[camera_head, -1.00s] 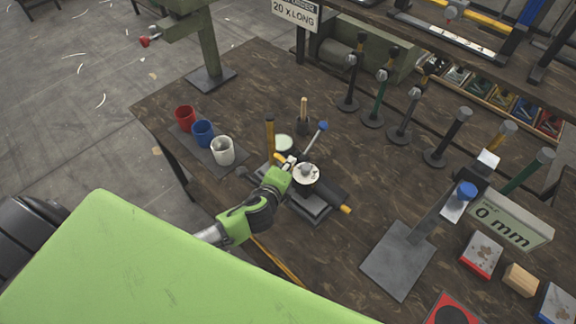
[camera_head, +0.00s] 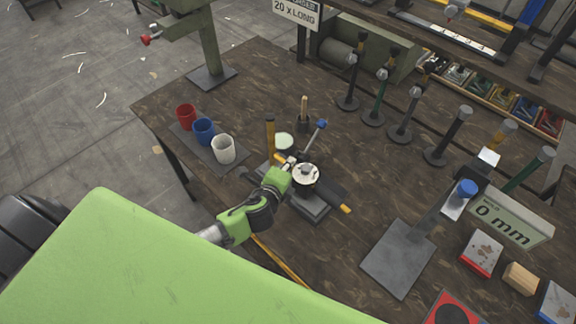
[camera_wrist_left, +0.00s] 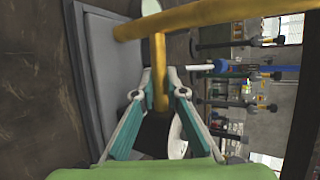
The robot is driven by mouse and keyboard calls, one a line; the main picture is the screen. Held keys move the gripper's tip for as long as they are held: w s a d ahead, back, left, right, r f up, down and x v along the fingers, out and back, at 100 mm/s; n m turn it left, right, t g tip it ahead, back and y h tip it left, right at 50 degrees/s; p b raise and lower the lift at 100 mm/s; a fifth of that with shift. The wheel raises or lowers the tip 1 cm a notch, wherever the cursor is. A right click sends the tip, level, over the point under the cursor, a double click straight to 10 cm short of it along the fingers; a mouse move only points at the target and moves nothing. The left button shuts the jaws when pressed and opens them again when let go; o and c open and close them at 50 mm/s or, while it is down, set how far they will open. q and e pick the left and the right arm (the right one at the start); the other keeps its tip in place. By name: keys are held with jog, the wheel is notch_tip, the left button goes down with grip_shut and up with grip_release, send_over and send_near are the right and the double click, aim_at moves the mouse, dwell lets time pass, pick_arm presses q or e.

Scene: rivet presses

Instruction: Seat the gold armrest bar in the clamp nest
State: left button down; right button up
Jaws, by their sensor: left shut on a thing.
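The gold armrest bar (camera_head: 270,135) stands upright at the left side of the clamp nest (camera_head: 316,208), a grey-based fixture with a pale round disc on top. In the left wrist view the bar (camera_wrist_left: 215,14) shows as a thick gold tube with a shorter gold branch. My left gripper (camera_head: 287,168) reaches in beside the clamp. In the wrist view its fingers (camera_wrist_left: 160,92) are shut on the branch. One end of the tube appears close to the grey plate (camera_wrist_left: 98,70); I cannot tell whether it is seated. The right gripper is not in view.
A lever with a blue knob (camera_head: 321,125) rises behind the clamp. Red, blue and white cups (camera_head: 223,149) stand to its left. A dark piece with a yellow tip (camera_head: 345,208) sticks out at right. A press (camera_head: 397,262) stands further right, with clear bench between.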

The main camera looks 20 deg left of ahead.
pick_arm(q)
jog(key=shift+w+r, duration=0.1)
jog(key=shift+w+r+p, duration=0.15)
jog(key=shift+r+p, duration=0.1)
jog(key=shift+p, duration=0.15)
jog(key=shift+a+p, duration=0.3)
jog(key=shift+a, duration=0.15)
dwell(1.2)
jog(key=shift+f+b, duration=0.5)
jog(key=shift+r, duration=0.2)
jog(key=shift+w+r+p, duration=0.1)
jog(key=shift+r+p, duration=0.2)
jog(key=shift+p, duration=0.25)
jog(key=shift+d+p, duration=0.15)
jog(key=shift+p, duration=0.15)
dwell(0.5)
